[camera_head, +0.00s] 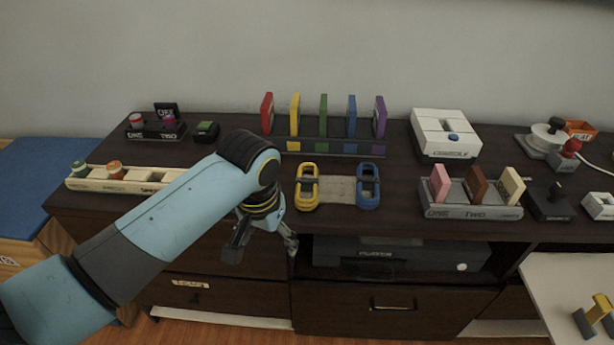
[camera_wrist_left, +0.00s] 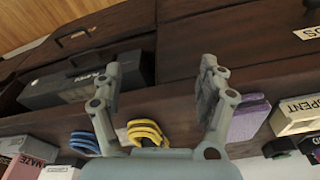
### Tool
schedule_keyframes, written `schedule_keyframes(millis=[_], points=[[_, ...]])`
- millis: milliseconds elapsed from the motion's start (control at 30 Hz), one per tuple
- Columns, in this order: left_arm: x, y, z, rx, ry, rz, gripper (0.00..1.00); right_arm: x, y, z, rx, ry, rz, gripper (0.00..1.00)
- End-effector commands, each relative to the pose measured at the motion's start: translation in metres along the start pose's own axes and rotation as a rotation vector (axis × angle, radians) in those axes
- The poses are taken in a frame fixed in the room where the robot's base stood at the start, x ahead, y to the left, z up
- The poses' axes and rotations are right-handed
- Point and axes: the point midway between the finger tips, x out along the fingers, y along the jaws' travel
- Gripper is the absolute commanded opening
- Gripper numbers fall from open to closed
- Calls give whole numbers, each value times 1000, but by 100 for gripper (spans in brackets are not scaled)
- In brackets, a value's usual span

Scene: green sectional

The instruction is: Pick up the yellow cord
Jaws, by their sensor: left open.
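The yellow cord (camera_head: 307,187) is a coiled loop lying on the left end of a pale grey holder (camera_head: 338,190) on the dark cabinet top. A similar blue cord (camera_head: 368,187) lies on the holder's right end. My left gripper (camera_head: 264,247) is open and empty, pointing down in front of the cabinet's front edge, left of and nearer than the yellow cord. In the left wrist view, the yellow cord (camera_wrist_left: 147,132) shows below the open left gripper (camera_wrist_left: 158,78), and the blue cord (camera_wrist_left: 85,143) is to its left. My right gripper is in neither view.
Upright coloured panels in a rack (camera_head: 322,147) stand behind the cords. A cream tray (camera_head: 130,185) is at left, a white box (camera_head: 443,133) and a grey block holder (camera_head: 470,211) at right. A dark device (camera_head: 395,255) sits in the shelf below.

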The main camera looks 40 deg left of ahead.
Motion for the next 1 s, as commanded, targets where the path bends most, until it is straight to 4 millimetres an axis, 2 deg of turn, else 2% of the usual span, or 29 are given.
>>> schedule_keyframes(millis=[33,233,400,533,633,800,1000], points=[[-10,2,-16,-27,-5,2,75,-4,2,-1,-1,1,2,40],[-40,9,-70,-153,-56,4,75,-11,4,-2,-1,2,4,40],[-76,14,-116,-267,-105,4,75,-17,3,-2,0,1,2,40],[-93,17,-135,-324,-135,3,75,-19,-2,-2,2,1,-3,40],[-86,18,-137,-338,-146,2,75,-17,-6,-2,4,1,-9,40],[-56,19,-133,-339,-146,2,75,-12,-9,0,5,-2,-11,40],[-39,20,-132,-337,-143,2,75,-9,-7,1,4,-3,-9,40]])
